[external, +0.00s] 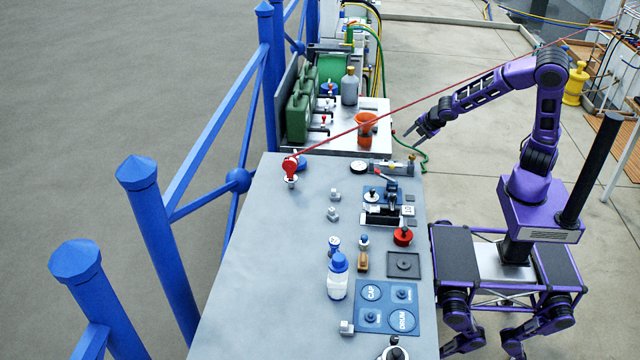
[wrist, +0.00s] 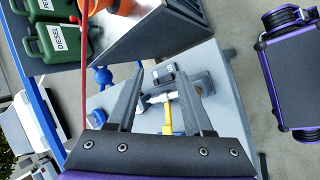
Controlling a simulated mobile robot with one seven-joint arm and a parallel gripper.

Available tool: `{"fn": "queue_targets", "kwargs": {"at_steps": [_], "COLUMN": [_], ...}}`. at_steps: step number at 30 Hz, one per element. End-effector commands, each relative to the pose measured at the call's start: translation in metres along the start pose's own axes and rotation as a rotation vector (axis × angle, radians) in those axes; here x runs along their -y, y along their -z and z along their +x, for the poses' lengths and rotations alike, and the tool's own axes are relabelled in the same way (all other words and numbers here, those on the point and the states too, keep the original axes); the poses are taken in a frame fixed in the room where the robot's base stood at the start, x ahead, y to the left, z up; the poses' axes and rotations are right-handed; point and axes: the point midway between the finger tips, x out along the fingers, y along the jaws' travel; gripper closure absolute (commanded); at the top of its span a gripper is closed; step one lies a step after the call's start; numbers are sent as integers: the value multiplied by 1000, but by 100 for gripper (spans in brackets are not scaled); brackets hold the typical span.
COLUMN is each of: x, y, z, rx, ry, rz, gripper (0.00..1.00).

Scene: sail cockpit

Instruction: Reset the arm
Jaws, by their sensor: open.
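My gripper (external: 421,134) is at the end of my purple arm, raised beyond the far right corner of the grey worktop (external: 255,265). In the wrist view my gripper (wrist: 162,100) has its two dark fingers spread apart, with nothing held between them. Part of the worktop and its fittings shows past the fingers. A black-and-white fitting (external: 382,208) stands on the worktop's right side in the external view, apart from my gripper.
A red line (external: 400,105) runs from a red fitting (external: 290,168) up past my arm. Green cans (external: 298,115) and an orange container (external: 366,128) stand on the far bench. A white bottle with a blue cap (external: 337,278) stands on the worktop. Blue railings (external: 160,250) line the left. Open deck lies behind my arm.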

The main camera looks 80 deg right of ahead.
Motion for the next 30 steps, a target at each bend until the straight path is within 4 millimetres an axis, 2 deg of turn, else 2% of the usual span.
{"fn": "queue_targets", "kwargs": {"at_steps": [1, 3, 6, 9, 15, 21, 30], "x": [23, 55, 95, 126, 168, 199, 191], "y": [-6, -19, -31, -41, -60, -78, -59], "z": [-1, -6, -18, -29, -51, -70, -91], "rx": [9, 50, 118, 196, 349, 507, 381], "ry": [86, 215, 374, 492, 651, 762, 800], "rz": [98, 238, 389, 492, 621, 699, 756], "gripper": [49, 49, 49, 49, 49, 49, 49]}}
